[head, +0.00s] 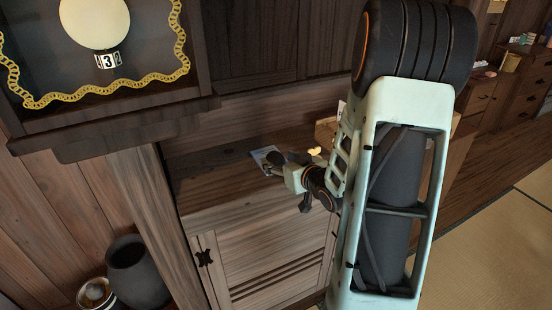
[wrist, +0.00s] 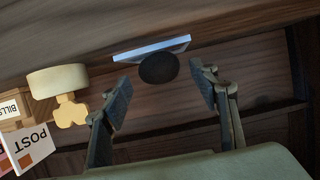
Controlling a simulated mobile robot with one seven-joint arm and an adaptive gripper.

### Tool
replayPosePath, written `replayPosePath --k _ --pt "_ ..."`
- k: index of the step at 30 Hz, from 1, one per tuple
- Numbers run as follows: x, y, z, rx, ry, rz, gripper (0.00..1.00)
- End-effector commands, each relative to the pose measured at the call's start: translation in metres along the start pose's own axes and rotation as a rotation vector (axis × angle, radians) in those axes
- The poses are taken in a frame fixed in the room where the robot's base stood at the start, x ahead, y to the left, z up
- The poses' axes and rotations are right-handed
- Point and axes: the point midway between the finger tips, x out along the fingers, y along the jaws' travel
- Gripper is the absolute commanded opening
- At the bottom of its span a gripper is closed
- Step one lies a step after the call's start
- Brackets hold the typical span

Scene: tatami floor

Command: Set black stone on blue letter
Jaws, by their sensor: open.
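The black stone (wrist: 158,69) is a dark rounded shape just beyond and between my fingertips in the wrist view. The blue letter (wrist: 178,44) shows there as a thin pale strip right behind it, and the stone overlaps its middle. I cannot tell whether the stone rests on the letter. My gripper (wrist: 161,86) is open, one finger on each side, with a gap to the stone. In the head view the letter (head: 261,154) lies on the wooden cabinet top, partly hidden by my gripper (head: 283,163). The stone cannot be told apart from the dark fingers there.
A wooden letter box (wrist: 12,124) with POST and BILLS labels and a cream knobbed object (wrist: 58,82) are left in the wrist view. A raised alcove (head: 130,125) overhangs at the left.

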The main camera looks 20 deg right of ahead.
Motion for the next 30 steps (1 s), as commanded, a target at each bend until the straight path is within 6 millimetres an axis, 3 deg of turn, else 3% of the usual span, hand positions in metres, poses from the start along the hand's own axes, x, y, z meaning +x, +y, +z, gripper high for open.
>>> replayPosePath --k 6,12,18,30 --pt "-0.049 0.002 -0.001 -0.001 0.0 0.004 0.55" --pt "-0.077 0.001 -0.001 -0.001 0.0 0.001 0.55" --pt "-0.087 0.0 0.0 -0.001 -0.001 0.0 0.55" --pt "-0.087 0.0 0.0 -0.001 -0.001 -0.001 0.55"
